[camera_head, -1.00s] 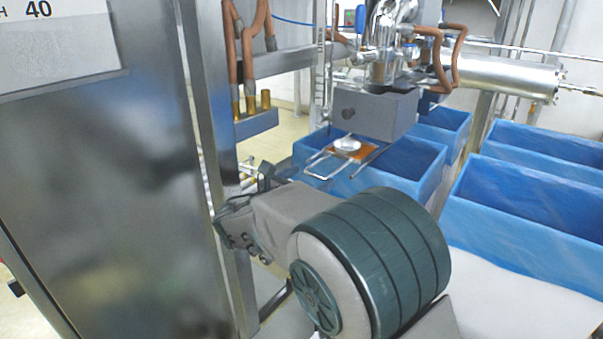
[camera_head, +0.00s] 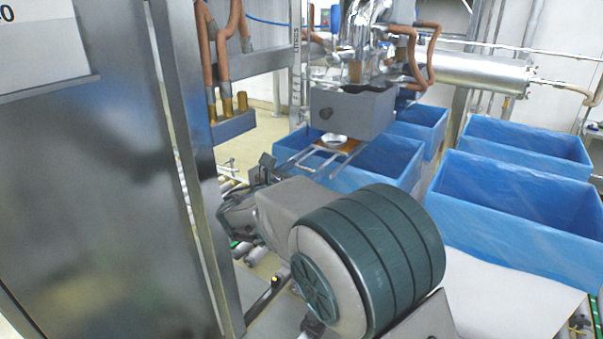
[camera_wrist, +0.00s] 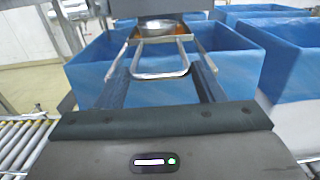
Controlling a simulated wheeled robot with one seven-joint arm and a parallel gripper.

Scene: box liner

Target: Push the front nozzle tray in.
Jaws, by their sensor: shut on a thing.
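The front nozzle tray is a wire frame (camera_head: 318,168) with an orange plate and a shiny round bowl (camera_head: 334,139). It sticks out below the grey nozzle box (camera_head: 352,112) towards me, over a blue-lined box. In the wrist view its looped wire handle (camera_wrist: 160,75) lies between the two dark fingers of my gripper (camera_wrist: 163,58). My gripper is shut on the tray, though the exact contact is hard to make out. In the head view my gripper (camera_head: 275,172) is at the near end of the tray, partly hidden by my own wrist.
A blue-lined box (camera_head: 385,160) stands under the nozzle, and another (camera_head: 505,205) is to the right. A steel cabinet (camera_head: 90,180) with an upright post fills the left. Copper-coloured pipes (camera_head: 205,50) hang behind it. Roller conveyor shows in the wrist view (camera_wrist: 22,140).

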